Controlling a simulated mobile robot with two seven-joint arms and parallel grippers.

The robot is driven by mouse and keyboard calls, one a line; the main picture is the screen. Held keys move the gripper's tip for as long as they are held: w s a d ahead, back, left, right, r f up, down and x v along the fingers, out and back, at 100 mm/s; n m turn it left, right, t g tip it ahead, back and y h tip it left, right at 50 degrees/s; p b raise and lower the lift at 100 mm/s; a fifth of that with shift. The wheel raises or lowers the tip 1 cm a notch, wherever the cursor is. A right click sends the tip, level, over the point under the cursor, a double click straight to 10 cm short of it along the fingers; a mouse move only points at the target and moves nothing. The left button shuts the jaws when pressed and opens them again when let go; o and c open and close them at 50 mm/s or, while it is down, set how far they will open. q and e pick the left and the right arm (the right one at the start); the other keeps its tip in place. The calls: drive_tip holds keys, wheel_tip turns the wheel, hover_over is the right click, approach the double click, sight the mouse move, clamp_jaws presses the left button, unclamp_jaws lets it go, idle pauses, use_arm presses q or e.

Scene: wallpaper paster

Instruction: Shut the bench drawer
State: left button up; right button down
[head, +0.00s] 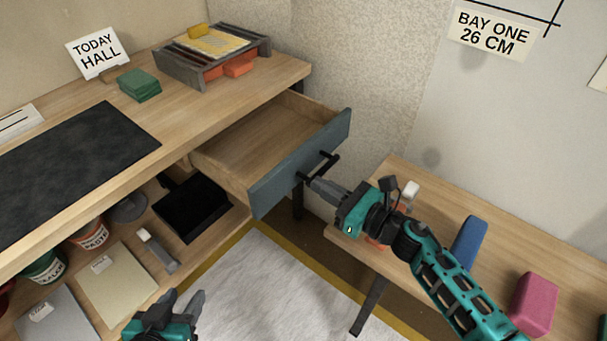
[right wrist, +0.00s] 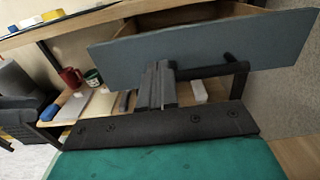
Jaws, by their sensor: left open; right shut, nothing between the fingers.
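The bench drawer (head: 262,146) is pulled out from under the bench top, with an empty wooden inside and a blue-grey front (head: 275,182). A dark bar handle (head: 322,166) is fixed to that front. My right gripper (head: 313,182) is shut with its fingertips at the drawer front, next to the handle. In the right wrist view the closed fingers (right wrist: 157,85) overlap the front (right wrist: 200,48) beside the handle (right wrist: 238,75); I cannot tell whether they touch. My left gripper (head: 182,302) is open and empty, low in the head view, away from the drawer.
The bench top (head: 185,135) carries a dark mat (head: 75,160), green blocks (head: 139,84) and a grey rack (head: 212,55). A lower shelf holds tubs, a black tray (head: 193,208) and a brush. A side table (head: 410,185) stands right, bearing blue and pink blocks.

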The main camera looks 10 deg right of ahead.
sight(292, 169)
drive_tip(key=x, duration=0.5)
drive_tip(key=shift+w+a, duration=0.1)
drive_tip(key=shift+w, duration=0.05)
drive_tip(key=shift+w+a, duration=0.1)
